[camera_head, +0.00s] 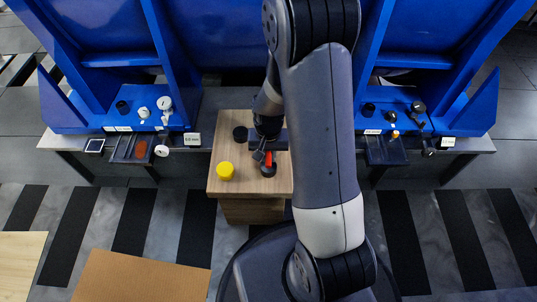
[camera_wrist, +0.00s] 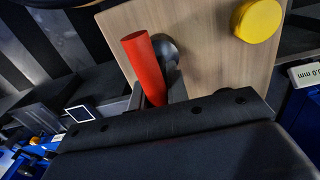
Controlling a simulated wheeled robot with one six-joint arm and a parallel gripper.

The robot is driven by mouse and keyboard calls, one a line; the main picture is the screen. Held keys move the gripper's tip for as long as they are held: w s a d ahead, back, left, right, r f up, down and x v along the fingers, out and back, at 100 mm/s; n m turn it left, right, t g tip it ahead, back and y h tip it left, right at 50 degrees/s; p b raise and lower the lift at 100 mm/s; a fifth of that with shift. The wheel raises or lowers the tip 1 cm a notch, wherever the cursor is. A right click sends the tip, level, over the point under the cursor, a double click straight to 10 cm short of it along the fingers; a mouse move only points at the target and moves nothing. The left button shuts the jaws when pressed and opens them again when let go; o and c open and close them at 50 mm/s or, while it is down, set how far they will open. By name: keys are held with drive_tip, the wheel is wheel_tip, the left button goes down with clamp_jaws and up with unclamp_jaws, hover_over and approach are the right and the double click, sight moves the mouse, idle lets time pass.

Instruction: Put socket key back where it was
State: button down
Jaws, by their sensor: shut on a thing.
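The socket key, seen as a red handle (camera_head: 268,158), is in my gripper (camera_head: 262,154) over the small wooden table. In the wrist view the red handle (camera_wrist: 145,66) sticks up tilted between the jaws, and my gripper's dark body hides its lower end. I cannot tell whether the key touches the table. A black round piece (camera_head: 268,170) is right beside the handle; in the wrist view it (camera_wrist: 166,47) is partly hidden behind the handle.
A wooden table (camera_head: 217,186) holds a yellow round piece (camera_head: 225,170) and a black one (camera_head: 240,133). A grey bench with blue frames (camera_head: 65,105) stands behind, with a left tray (camera_head: 122,149) and a right tray (camera_head: 385,151) of parts. My arm hides the bench's middle.

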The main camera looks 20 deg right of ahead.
drive_tip(key=shift+f, duration=0.2)
drive_tip(key=c, duration=1.4)
unclamp_jaws()
drive_tip(key=shift+o, duration=0.2)
drive_tip(key=shift+r, duration=0.15)
wheel_tip(320, 180, up, 12)
drive_tip(key=p, duration=0.4)
drive_tip(key=shift+r, duration=0.1)
